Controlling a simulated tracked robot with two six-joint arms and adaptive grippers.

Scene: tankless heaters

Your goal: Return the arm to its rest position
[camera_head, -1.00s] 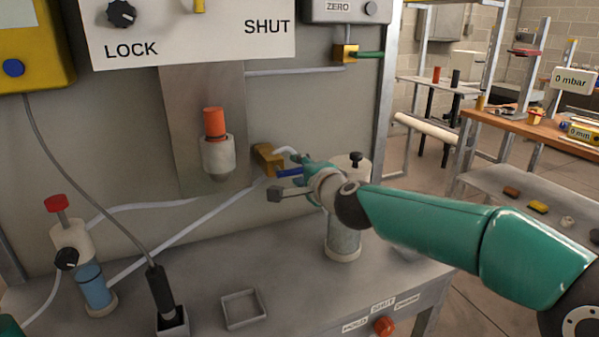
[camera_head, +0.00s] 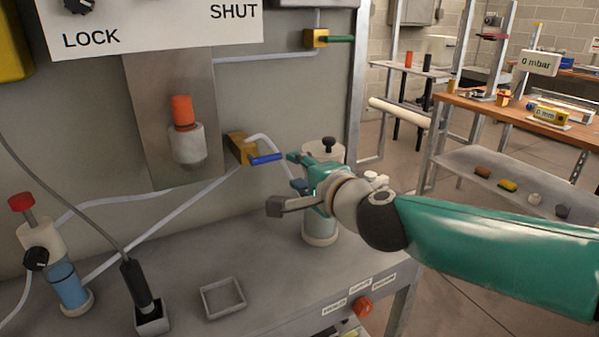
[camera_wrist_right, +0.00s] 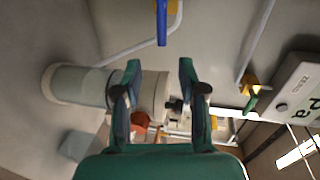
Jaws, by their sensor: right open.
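My right gripper (camera_head: 296,172) is on the right arm, in front of the panel. In the right wrist view the two fingers (camera_wrist_right: 160,76) are apart with nothing between them. A brass valve (camera_head: 240,149) with a blue lever (camera_head: 267,159) is on the panel, just left of the fingertips. In the right wrist view the blue lever (camera_wrist_right: 161,22) lies beyond the fingertips, apart from them. A clear canister (camera_head: 320,233) with a white top and black knob stands behind the gripper, partly hidden by it. My left gripper is out of view.
An orange-capped white fitting (camera_head: 187,145) is on the panel. A blue-filled cylinder with a red knob (camera_head: 21,201), a black plug in a socket (camera_head: 135,285) and a small square tray (camera_head: 222,298) are on the bench. A wooden workbench (camera_head: 480,112) stands back right.

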